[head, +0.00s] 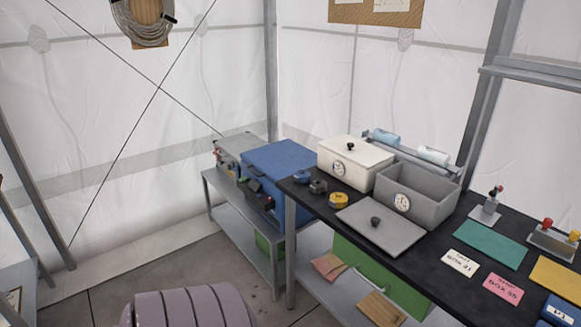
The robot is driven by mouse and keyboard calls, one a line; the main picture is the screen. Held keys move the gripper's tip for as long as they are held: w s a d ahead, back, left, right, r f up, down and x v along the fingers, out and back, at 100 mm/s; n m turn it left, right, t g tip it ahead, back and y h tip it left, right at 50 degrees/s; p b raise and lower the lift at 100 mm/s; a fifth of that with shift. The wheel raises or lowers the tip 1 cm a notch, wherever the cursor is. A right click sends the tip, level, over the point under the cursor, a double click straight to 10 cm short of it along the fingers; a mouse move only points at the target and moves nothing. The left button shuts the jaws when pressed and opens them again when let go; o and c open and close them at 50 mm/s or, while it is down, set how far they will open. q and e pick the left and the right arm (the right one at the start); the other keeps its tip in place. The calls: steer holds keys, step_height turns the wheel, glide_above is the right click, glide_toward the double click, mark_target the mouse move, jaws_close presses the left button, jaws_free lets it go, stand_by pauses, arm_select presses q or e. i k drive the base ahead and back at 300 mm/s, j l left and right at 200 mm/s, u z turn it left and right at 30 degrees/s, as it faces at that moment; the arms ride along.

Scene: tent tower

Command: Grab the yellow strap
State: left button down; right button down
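A small yellow roll (339,201) with a darker top sits on the black worktop, near its left end. It looks like a rolled strap, but it is too small to be sure. It lies just left of the grey lid (381,226) and in front of the white box (354,163). Two dark grey small items (318,187) stand beside it on the left. Neither of my grippers is in view.
The black worktop (430,262) also holds an open grey box (418,196), a green mat (489,244) and labelled cards. A lower metal bench with a blue case (277,168) adjoins on the left. Bare floor (190,262) lies in front of that bench.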

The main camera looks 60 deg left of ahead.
mark_target(338, 200)
steer(key=u, duration=1.7)
steer(key=i+j+z, duration=0.15)
steer(key=z, duration=0.25)
steer(key=i+j+z, duration=0.1)
steer(key=z, duration=0.35)
steer(key=j+z, duration=0.4)
steer(key=i+j+z, duration=0.15)
steer(key=j+z, duration=0.2)
steer(key=j, duration=1)
steer(key=j+z, duration=0.4)
steer(key=j, duration=0.95)
